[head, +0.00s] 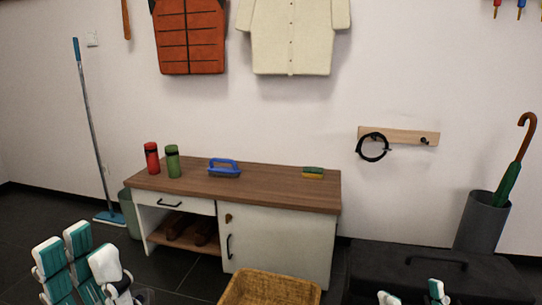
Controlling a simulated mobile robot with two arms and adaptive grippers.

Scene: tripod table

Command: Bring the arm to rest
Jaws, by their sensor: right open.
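My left gripper (84,262) is at the lower left of the head view, with white and teal fingers pointing up. Its fingers stand close together, and I cannot tell how far they are parted. Nothing shows between them. My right gripper (412,296) is at the bottom edge, right of the middle. Only its fingertips show, set apart with nothing visible between them, so it is open. The rest of both arms is out of the picture.
A wooden-topped cabinet (270,190) stands against the wall with a red bottle (152,158), a green bottle (173,161), a blue-handled brush (224,168) and a sponge (313,173). A wicker basket (270,287) and black case (430,268) are in front. An umbrella bin (482,222) stands right.

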